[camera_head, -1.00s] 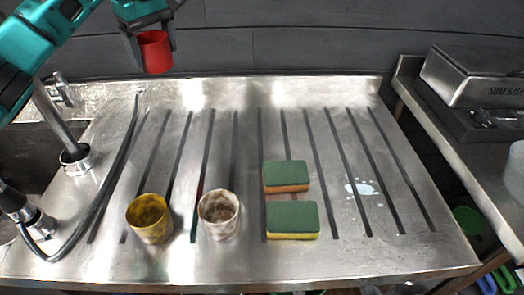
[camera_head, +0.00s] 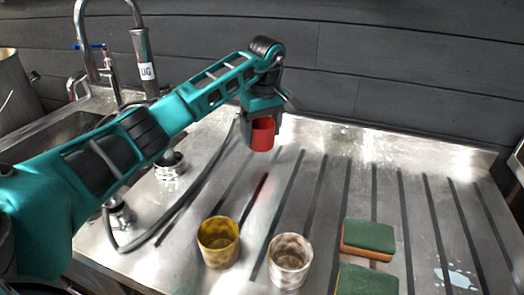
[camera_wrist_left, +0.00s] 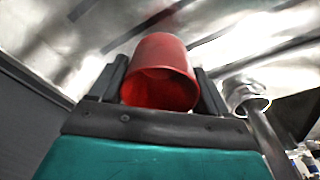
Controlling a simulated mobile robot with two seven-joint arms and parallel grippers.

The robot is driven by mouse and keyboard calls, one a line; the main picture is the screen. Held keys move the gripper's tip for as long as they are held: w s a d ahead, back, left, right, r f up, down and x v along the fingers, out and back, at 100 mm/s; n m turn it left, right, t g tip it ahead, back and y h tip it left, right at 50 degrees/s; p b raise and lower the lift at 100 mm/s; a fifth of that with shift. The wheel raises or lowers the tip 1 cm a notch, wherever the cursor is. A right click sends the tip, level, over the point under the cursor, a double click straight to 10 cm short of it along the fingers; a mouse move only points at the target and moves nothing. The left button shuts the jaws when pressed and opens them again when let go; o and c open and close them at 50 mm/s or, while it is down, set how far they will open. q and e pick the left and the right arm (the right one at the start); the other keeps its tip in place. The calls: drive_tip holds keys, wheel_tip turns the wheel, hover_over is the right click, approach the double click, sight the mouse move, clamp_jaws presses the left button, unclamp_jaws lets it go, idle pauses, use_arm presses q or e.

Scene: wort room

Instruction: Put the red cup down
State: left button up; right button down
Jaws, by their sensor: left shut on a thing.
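The red cup (camera_head: 262,134) is held upright in my left gripper (camera_head: 262,122), near the back of the steel drainboard (camera_head: 330,150). The gripper's fingers are shut on it from both sides. The cup appears to be above the board; I cannot tell how large the gap under it is. In the left wrist view the red cup (camera_wrist_left: 160,75) sits between the two dark fingers (camera_wrist_left: 160,92). My right gripper is in neither view.
A yellow cup (camera_head: 218,243) and a whitish stained cup (camera_head: 289,262) stand at the front. Green sponges (camera_head: 368,238) lie to their right. A black hose (camera_head: 190,190), sink (camera_head: 40,135) and tap (camera_head: 142,60) are on the left. The board's back middle is clear.

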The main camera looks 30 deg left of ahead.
sight(261, 148)
use_arm(q)
drive_tip(key=shift+f, duration=2.8)
drive_tip(key=shift+f+b, duration=0.1)
drive_tip(key=shift+b, duration=0.2)
drive_tip(key=o, duration=1)
drive_tip(key=r, duration=0.4)
drive_tip(key=d+r+p, duration=0.1)
drive_tip(key=r, duration=0.7)
drive_tip(key=shift+s+d+r, duration=0.1)
drive_tip(key=shift+s+d, duration=0.05)
drive_tip(key=shift+s, duration=0.2)
